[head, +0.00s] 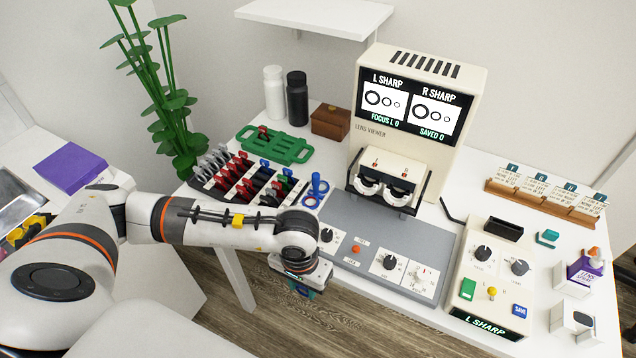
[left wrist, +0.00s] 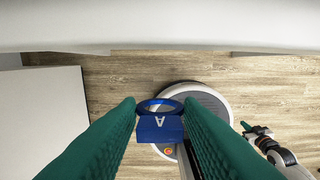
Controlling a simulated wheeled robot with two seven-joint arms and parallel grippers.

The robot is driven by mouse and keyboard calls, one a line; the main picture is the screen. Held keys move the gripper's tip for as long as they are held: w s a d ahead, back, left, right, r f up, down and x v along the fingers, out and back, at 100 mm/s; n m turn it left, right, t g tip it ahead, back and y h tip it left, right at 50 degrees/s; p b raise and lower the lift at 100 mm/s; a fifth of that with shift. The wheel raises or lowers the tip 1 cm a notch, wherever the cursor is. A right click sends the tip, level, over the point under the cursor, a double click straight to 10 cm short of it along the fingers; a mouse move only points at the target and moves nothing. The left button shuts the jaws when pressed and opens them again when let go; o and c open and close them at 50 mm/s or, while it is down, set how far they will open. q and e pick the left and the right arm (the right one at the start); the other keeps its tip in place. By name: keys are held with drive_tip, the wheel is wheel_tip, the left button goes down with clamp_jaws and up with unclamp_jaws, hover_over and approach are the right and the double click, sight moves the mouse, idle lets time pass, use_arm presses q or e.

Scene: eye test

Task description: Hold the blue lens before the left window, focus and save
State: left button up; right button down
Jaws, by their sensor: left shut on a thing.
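My left gripper (head: 305,289) hangs low in front of the table's front edge, left of the lens viewer. The blue save button (head: 520,310) is on the control box (head: 470,262). My right gripper (left wrist: 254,130) shows small in the left wrist view.
A rack (head: 240,186) of red, black and blue-handled lenses stands on the left. A green tray (head: 275,146), bottles (head: 297,98) and a brown box (head: 330,121) lie behind it. A grey panel with knobs (head: 372,240) fills the front middle. A card rack (head: 545,196) stands right.

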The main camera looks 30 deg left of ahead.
use_arm(q)
drive_tip(key=w+r+h+p, duration=0.2)
drive_tip(key=w+r+p, duration=0.25)
drive_tip(key=r, duration=1.15)
drive_tip(key=w+d+r+h+p, duration=0.1)
drive_tip(key=w+d+r+p, duration=0.3)
drive_tip(key=w+p, duration=0.7)
wheel_tip(320, 180, down, 6)
drive_tip(key=w+a+b, duration=0.1)
drive_tip(key=b, duration=0.2)
drive_tip(key=shift+w+b, duration=0.3)
drive_tip(key=shift+b, duration=0.1)
drive_tip(key=shift+a, duration=0.1)
drive_tip(key=shift+b, duration=0.6)
idle(0.4)
